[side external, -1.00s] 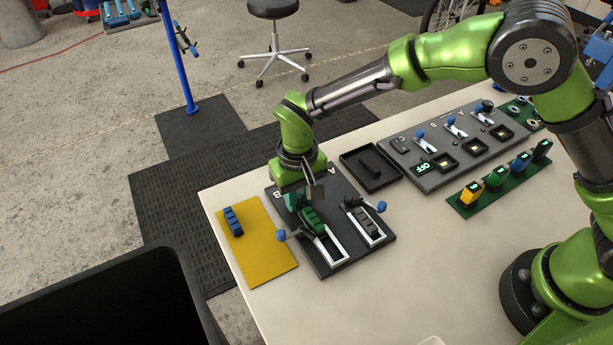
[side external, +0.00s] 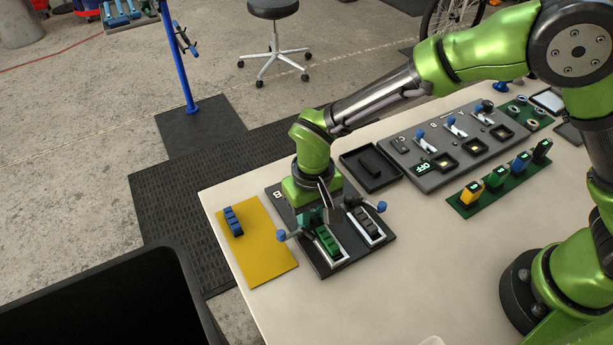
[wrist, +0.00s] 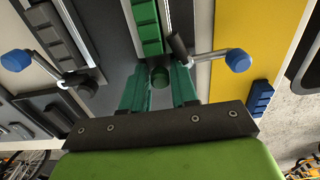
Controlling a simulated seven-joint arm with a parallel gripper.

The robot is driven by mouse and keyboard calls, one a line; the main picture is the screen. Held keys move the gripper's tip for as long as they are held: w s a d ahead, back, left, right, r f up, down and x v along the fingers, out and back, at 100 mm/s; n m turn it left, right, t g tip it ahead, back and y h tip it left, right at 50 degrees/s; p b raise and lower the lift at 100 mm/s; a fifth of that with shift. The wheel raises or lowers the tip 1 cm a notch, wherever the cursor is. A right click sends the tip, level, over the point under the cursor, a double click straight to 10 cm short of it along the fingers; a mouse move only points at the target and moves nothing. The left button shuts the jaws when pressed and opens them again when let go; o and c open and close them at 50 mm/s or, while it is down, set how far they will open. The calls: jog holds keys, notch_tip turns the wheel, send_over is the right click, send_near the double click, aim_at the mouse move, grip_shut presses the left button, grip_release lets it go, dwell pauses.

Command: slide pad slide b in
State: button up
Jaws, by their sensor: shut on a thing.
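The green ribbed pad (side external: 328,243) lies in the white-edged channel of slide B on the dark plate (side external: 323,271). My gripper (side external: 310,217) is low over the channel's far end, at the pad's rear. In the wrist view, its teal fingers are shut around a dark green rounded end (wrist: 159,77) in line with the green pad (wrist: 147,22). The blue-knobbed lever (side external: 282,236) of slide B stands beside the channel; its knob (wrist: 238,60) also shows in the wrist view. My gripper partly hides the channel's far end.
The neighbouring slide holds a grey pad (side external: 363,224) and has a blue-knobbed lever (side external: 381,206) close to my gripper. A yellow mat (side external: 258,253) with a blue block (side external: 233,221) lies left. A black tray (side external: 371,168) and a switch panel (side external: 452,147) stand behind. The front table is clear.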

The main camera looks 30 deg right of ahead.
jog(key=shift+s, duration=0.1)
jog(key=o, duration=0.6)
jog(key=shift+a+r, duration=0.15)
jog(key=shift+r, duration=2.15)
jog(key=shift+w+r, duration=0.5)
jog(key=shift+w, duration=0.5)
jog(key=shift+w+r, duration=0.45)
jog(key=shift+w, duration=0.6)
jog(key=shift+w+r, duration=0.5)
jog(key=shift+w, duration=0.5)
